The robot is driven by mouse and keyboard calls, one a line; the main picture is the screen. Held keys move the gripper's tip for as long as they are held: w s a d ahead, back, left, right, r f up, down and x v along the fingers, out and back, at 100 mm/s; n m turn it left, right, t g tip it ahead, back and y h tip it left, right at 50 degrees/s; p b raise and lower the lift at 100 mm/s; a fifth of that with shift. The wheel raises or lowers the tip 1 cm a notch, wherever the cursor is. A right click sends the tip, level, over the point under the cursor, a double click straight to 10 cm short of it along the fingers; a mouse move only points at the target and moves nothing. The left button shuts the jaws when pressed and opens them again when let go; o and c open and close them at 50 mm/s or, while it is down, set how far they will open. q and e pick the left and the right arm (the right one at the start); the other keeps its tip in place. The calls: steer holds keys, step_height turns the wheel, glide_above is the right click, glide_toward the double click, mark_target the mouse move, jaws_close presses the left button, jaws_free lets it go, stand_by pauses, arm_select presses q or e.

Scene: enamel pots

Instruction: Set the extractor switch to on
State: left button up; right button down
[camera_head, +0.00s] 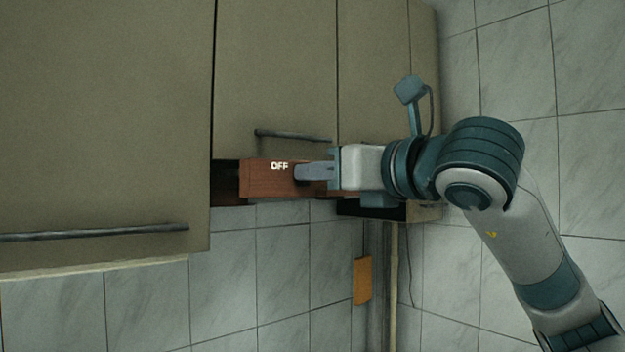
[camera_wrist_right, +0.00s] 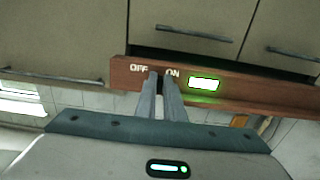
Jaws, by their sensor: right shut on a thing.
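The extractor's wooden panel (camera_head: 258,182) runs under the wall cabinets, with a white OFF label on it. In the right wrist view the panel (camera_wrist_right: 255,90) shows OFF at left, ON to its right, and a bright rectangle with a green glow (camera_wrist_right: 204,83). My right gripper (camera_head: 300,172) reaches the panel from the right. In the right wrist view its fingertips (camera_wrist_right: 161,76) are close together at the panel, between the OFF and ON labels, shut on the switch. The switch is hidden by the fingers, so its exact setting cannot be seen. My left gripper is not in view.
Beige cabinet doors with dark bar handles (camera_head: 95,233) are above and left of the panel. Another handle (camera_head: 290,136) is close above the right gripper. A tiled wall (camera_head: 285,255) lies below, with an orange piece (camera_head: 362,280) and a pale vertical pole (camera_head: 394,275).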

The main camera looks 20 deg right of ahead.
steer(key=c, duration=1.8)
jaws_free()
steer(key=shift+c, duration=0.2)
steer(key=shift+s, duration=0.1)
